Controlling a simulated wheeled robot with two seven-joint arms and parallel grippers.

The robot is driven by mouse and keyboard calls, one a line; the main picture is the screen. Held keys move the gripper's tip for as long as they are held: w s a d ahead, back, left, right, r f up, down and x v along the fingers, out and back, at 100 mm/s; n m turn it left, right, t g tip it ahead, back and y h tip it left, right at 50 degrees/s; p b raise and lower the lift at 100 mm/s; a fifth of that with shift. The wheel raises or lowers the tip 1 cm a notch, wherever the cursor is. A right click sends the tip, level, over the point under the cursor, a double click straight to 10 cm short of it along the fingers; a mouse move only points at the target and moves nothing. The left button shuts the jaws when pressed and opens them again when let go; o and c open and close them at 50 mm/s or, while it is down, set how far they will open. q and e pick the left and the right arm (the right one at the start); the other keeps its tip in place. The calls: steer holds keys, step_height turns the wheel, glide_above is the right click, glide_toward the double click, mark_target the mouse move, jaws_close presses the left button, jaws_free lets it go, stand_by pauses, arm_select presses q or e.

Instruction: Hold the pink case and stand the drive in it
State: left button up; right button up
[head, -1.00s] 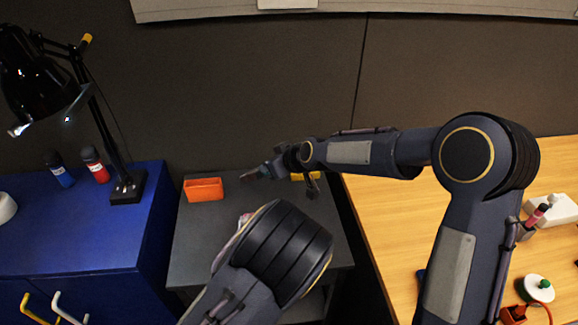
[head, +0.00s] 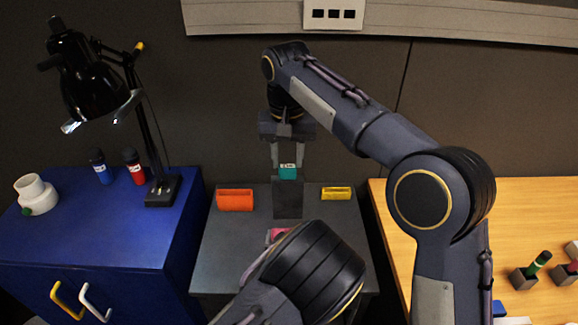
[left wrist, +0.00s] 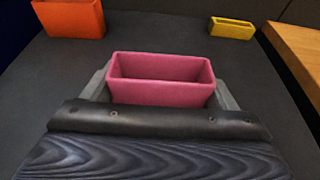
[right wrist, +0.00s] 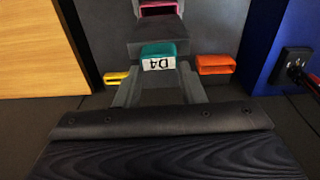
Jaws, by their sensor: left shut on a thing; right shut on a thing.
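The pink case (left wrist: 160,93) is an open-topped box, empty inside in the left wrist view. My left gripper (left wrist: 162,84) is shut on it, one finger at each end. In the head view my left arm hides that gripper and most of the case (head: 277,234). My right gripper (head: 287,153) points down, shut on the drive's teal end (head: 288,173), labelled D4. The drive's dark body (head: 288,200) hangs below, roughly upright. In the right wrist view the drive (right wrist: 158,50) is apart from the case (right wrist: 160,9), which shows beyond its dark body.
An orange case (head: 235,200) and a yellow case (head: 336,193) stand either side of the drive on the dark grey table (head: 222,250). A blue cabinet (head: 110,235) with a lamp (head: 90,85) is at left. A wooden table (head: 540,215) is at right.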

mark_target(287, 165)
steer(key=shift+s+r, duration=0.1)
steer(key=shift+r, duration=0.1)
stand_by(0.3)
steer(key=shift+f, duration=2.85)
steer(key=shift+f, duration=4.8)
steer(key=o, duration=1.1)
steer(key=r, duration=1.2)
steer(key=shift+s, duration=0.3)
